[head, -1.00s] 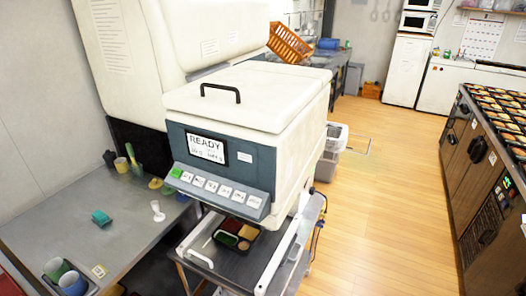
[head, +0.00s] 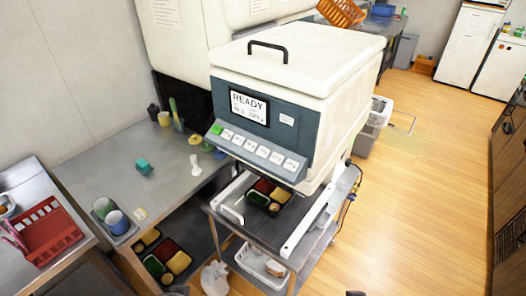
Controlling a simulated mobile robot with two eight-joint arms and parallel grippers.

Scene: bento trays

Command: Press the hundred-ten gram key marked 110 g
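The white dispensing machine (head: 300,55) has a dark blue-grey front with a sloping key panel (head: 250,150). A row of keys runs along the panel: a green key (head: 216,129) at the left end, then several white keys (head: 264,152). Their small labels are too blurred to read, so I cannot tell which is marked 110 g.
A bento tray (head: 256,199) with coloured food sits on the cart under the machine. A steel table (head: 110,165) on the left holds cups and a teal block (head: 143,167). A red basket (head: 50,236) is at far left. The wooden floor (head: 430,200) to the right is clear.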

